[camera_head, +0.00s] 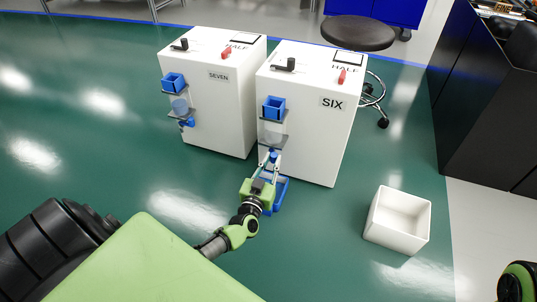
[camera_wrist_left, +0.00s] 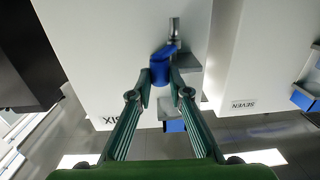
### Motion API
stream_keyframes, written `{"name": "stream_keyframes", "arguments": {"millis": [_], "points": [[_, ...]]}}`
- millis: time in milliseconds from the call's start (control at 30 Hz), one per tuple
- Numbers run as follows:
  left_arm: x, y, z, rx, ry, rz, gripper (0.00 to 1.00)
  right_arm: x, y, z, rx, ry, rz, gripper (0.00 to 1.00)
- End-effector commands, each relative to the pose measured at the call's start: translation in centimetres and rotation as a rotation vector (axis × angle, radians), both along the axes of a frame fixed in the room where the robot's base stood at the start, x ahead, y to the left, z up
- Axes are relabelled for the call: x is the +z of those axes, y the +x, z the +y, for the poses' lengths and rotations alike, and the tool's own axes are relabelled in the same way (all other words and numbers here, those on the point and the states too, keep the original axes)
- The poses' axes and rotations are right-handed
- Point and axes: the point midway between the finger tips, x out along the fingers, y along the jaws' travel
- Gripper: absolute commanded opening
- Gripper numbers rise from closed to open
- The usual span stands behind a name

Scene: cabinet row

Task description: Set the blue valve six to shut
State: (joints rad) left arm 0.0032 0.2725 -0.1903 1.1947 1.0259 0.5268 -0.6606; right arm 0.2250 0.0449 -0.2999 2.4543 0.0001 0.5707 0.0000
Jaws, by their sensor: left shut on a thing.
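The white cabinet six (camera_head: 310,130) stands in the middle of the head view, with its black SIX label on the front. Its blue valve (camera_wrist_left: 160,68) sits low on the cabinet's side, below a clear vessel (camera_head: 271,132). My left gripper (camera_head: 270,159) reaches up to it from below. In the left wrist view, which is upside down, the left gripper's (camera_wrist_left: 160,80) two fingertips close on the blue valve from both sides. The fingers hide part of the valve, so its exact setting is hard to tell. My right gripper is out of view.
Cabinet seven (camera_head: 220,105) stands just left, with its own blue valve (camera_head: 187,122). A blue tray (camera_head: 281,192) is on the floor under six's valve. A white open box (camera_head: 398,220) stands right. A stool (camera_head: 357,34) is behind. The green floor between is clear.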

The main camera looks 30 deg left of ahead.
Motion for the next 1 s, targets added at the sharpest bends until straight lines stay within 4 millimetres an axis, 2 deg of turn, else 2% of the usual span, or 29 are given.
{"name": "stream_keyframes", "arguments": {"millis": [200,500,1000], "points": [[0.1,0.7,-1.2,0.13,-0.008,0.002,0.0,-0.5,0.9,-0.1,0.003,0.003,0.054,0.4],[-0.1,1.6,-2.0,0.296,-0.006,0.0,0.0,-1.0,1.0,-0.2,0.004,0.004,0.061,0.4],[-0.1,2.2,-2.3,0.395,0.002,0.001,0.0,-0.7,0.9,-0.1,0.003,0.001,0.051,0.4]]}}
